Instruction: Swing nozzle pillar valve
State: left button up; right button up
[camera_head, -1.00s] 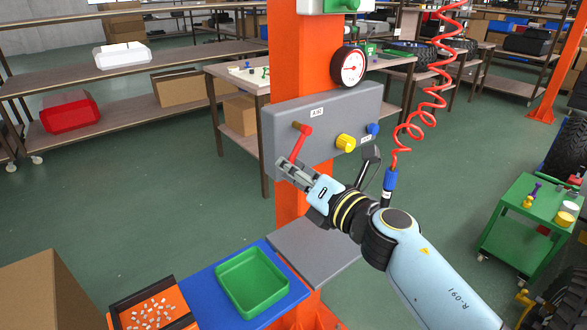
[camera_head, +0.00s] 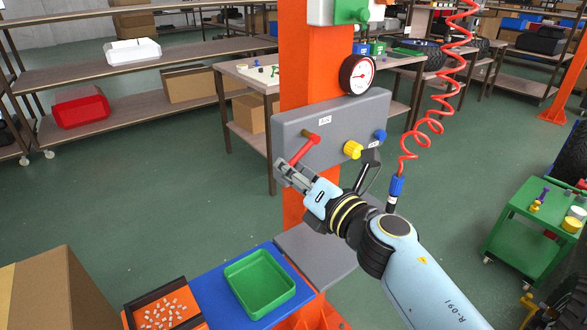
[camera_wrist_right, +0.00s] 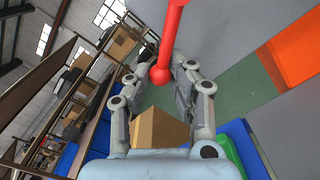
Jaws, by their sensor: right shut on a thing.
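The pillar's grey panel (camera_head: 345,118) carries a red lever (camera_head: 304,146) at its left. The lever slants down and left from its pivot. My right gripper (camera_head: 285,168) is shut on the lever's lower end. In the right wrist view, the red lever (camera_wrist_right: 171,42) comes down from the top, and its round end lies between the two fingers of my right gripper (camera_wrist_right: 160,76). A yellow knob (camera_head: 352,150) and a blue knob (camera_head: 380,136) sit to the right on the panel. A round gauge (camera_head: 357,75) is above. My left gripper is out of view.
The orange pillar (camera_head: 305,60) stands behind the panel. A red coiled hose (camera_head: 430,125) hangs at the right with a blue-ended nozzle (camera_head: 396,187). Below are a green tray (camera_head: 262,308) and a grey plate (camera_head: 315,250). A green cart (camera_head: 520,235) stands at the right.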

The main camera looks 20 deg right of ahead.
jog(key=shift+o, duration=0.3)
jog(key=shift+s+a+r+p, duration=0.1)
jog(key=shift+a+r+p, duration=0.25)
jog(key=shift+r, duration=0.3)
jog(key=shift+o, duration=0.7)
jog(key=shift+a+r+p, duration=0.25)
jog(key=shift+r+p, duration=0.9)
jog(key=shift+r, duration=0.15)
jog(key=o, duration=0.9)
jog(key=shift+d, duration=0.1)
jog(key=shift+o, duration=0.2)
jog(key=shift+f, duration=0.15)
jog(key=shift+s, duration=0.15)
